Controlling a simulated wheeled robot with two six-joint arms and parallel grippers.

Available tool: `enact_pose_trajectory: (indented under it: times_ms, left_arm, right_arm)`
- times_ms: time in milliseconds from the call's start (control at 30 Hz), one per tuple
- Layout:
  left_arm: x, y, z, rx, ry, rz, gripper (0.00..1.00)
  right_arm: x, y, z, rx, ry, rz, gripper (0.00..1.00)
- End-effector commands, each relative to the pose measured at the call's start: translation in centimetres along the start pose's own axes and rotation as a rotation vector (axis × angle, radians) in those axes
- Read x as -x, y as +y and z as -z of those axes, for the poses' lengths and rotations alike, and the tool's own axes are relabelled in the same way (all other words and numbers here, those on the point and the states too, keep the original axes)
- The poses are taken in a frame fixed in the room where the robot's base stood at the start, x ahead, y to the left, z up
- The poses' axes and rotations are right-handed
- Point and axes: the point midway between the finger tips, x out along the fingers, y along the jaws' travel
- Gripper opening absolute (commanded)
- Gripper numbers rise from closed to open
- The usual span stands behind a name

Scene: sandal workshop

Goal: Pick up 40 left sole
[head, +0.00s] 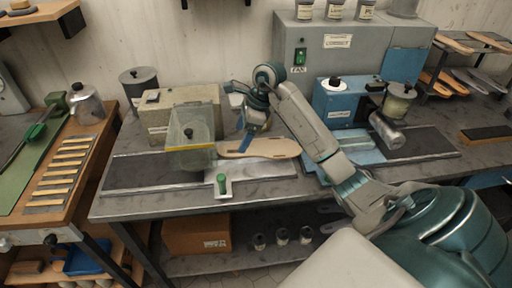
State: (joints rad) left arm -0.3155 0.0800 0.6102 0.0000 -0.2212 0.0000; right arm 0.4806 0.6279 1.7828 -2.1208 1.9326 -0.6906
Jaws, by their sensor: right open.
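A tan sole (275,148) lies on the workbench behind the silver plate, just right of a clear box-shaped guard. I cannot read a size or side on it. My right gripper (246,143) hangs over the sole's left part, pointing down, with its jaws open. I cannot tell whether the fingertips touch the sole. More soles sit on a rack at the right: tan ones on the upper shelf (455,44) and tan and grey ones below (452,84). My left gripper is not in view.
The clear guard (190,150) stands close left of my right gripper. A blue machine (343,104), a metal cylinder (388,132) and a grey cabinet (300,65) stand behind and right. The dark mat at left is clear.

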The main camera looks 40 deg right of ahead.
Motion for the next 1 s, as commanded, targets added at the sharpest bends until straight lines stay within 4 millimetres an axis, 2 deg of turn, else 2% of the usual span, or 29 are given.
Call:
enact_pose_trajectory:
  times_ms: [100,233,400,567,600,800,867,1000]
  left_arm:
    - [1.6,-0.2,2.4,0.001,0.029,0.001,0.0]
    - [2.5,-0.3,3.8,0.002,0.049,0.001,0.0]
    - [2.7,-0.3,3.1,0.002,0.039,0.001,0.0]
    - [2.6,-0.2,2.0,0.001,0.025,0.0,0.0]
    - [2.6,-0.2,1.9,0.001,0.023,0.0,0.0]
    - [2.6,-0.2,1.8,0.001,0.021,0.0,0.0]
    - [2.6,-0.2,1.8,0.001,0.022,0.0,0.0]
    - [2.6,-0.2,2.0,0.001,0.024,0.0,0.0]
  right_arm:
    - [-1.3,0.1,-0.1,-0.003,0.0,-0.007,0.85]
    - [-3.3,0.1,-0.1,-0.001,-0.001,-0.005,0.85]
    - [-4.6,0.1,0.1,0.0,0.0,-0.002,0.85]
    - [-4.7,0.0,0.1,0.001,0.0,-0.001,0.85]
    - [-4.7,0.0,0.1,0.001,0.0,-0.001,0.83]
    - [-4.6,0.0,0.1,0.0,-0.001,-0.001,0.43]
    - [-4.6,0.0,0.1,0.0,-0.001,-0.001,0.33]
    - [-4.6,0.0,0.1,0.001,-0.001,0.0,0.33]
